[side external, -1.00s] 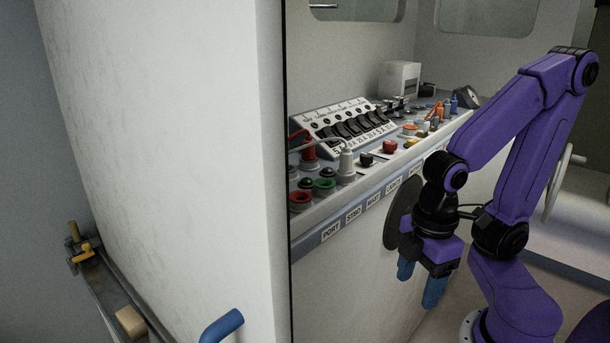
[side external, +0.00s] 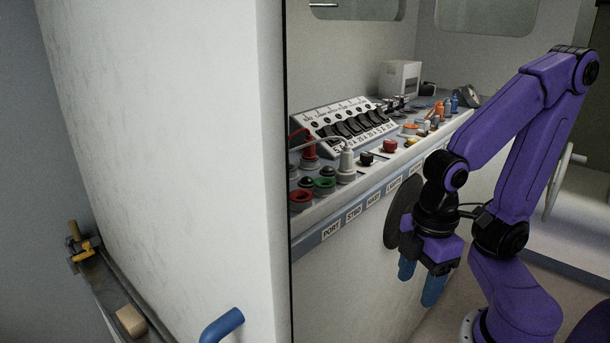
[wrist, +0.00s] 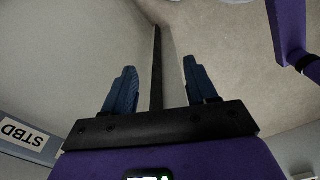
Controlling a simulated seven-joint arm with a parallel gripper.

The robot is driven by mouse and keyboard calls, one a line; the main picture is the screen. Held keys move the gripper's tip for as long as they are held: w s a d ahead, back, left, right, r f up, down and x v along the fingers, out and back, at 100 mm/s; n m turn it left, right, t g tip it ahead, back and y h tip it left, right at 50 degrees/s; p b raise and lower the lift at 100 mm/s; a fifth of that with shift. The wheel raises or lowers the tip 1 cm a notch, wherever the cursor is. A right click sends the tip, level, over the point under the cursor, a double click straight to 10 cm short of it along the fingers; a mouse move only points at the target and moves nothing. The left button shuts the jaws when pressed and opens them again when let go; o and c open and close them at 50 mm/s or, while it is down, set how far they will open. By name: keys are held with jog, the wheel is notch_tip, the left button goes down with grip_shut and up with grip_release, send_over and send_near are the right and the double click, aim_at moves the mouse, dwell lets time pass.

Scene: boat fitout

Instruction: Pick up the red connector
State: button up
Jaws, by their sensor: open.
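A red connector (side external: 310,151) with a cable from its top stands upright at the left end of the console, in the side view. It is behind a grey connector (side external: 347,165), also with a cable. My gripper (side external: 420,280) hangs in front of the console, below its top edge and well to the right of the red connector, with its blue fingers pointing down. The wrist view shows my gripper (wrist: 159,68) with its fingers apart and nothing between them. The red connector is not in the wrist view.
A red-rimmed socket (side external: 300,199) and a green-rimmed socket (side external: 324,187) sit near the console's front edge. A sloped switch panel (side external: 345,125) stands behind. A large white wall (side external: 165,150) fills the left foreground. A red knob-like part (side external: 389,146) is farther right.

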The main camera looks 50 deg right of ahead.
jog(key=w+a+r+m, duration=0.45)
jog(key=w+r, duration=0.35)
jog(key=w, duration=0.2)
jog(key=w+a+r+m+t+h, duration=0.15)
jog(key=w+r+m, duration=0.25)
jog(key=w+r, duration=0.6)
notch_tip(320, 180, up, 9)
jog(key=m+h, duration=0.3)
jog(key=m, duration=1.5)
send_over(309, 139)
jog(key=s+a, duration=0.2)
jog(key=a, duration=0.3)
jog(key=shift+n, duration=0.25)
jog(key=x, duration=1.1)
jog(key=shift+s+f, duration=0.2)
jog(key=shift+f, duration=0.15)
jog(key=shift+a+x, duration=0.1)
jog(key=shift+x, duration=1.2)
jog(key=shift+a+x, duration=0.15)
jog(key=shift+x, duration=1.15)
grip_shut()
